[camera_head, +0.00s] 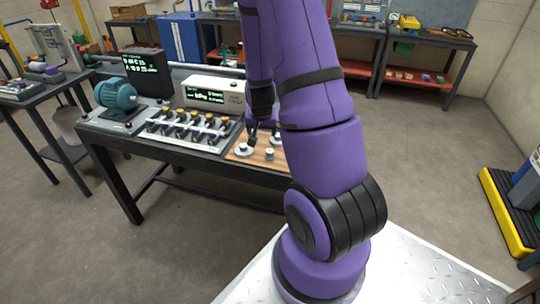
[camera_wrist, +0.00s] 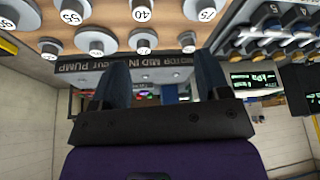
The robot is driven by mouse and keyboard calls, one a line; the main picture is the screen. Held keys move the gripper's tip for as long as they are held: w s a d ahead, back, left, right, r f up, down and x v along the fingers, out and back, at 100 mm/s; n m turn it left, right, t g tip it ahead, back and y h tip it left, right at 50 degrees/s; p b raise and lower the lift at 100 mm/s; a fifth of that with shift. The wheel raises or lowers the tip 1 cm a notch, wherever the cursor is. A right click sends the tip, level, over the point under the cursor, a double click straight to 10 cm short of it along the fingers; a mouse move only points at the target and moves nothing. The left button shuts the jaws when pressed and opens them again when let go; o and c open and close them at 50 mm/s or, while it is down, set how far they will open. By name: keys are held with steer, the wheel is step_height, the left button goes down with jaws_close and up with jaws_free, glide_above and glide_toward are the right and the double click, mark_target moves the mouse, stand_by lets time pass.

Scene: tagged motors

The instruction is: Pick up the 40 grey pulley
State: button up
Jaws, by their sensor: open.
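The 40 grey pulley (camera_wrist: 142,12) shows at the top of the wrist view, with a white cap reading 40 on a round grey body. It is cut off by the frame edge. My gripper (camera_wrist: 163,80) is open, with its two dark fingers apart and nothing seen between them. In the head view my gripper (camera_head: 264,136) is low over the wooden board (camera_head: 256,162), near several small grey pulleys. Their numbers are too small to read there, and my arm hides part of the board.
Other grey pulleys flank the 40 one, including a 55 (camera_wrist: 72,16) and a 75 (camera_wrist: 206,13). On the bench, left of the board, are a connector rack (camera_head: 190,132), a white meter (camera_head: 214,94) and a teal motor (camera_head: 116,97). Open floor lies in front.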

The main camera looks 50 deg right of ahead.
mark_target(270, 151)
steer(key=shift+m, duration=0.3)
steer(key=shift+s+d+x, duration=0.2)
steer(key=shift+s+x, duration=0.2)
steer(key=shift+x, duration=1.95)
steer(key=shift+s+d+x, duration=0.2)
steer(key=shift+s+x, duration=0.25)
steer(key=shift+x, duration=1.9)
steer(key=shift+s+d+x, duration=0.2)
steer(key=shift+s+x, duration=0.2)
steer(key=shift+x, duration=2)
steer(key=shift+f, duration=0.1)
steer(key=shift+c, duration=0.2)
steer(key=c, duration=0.9)
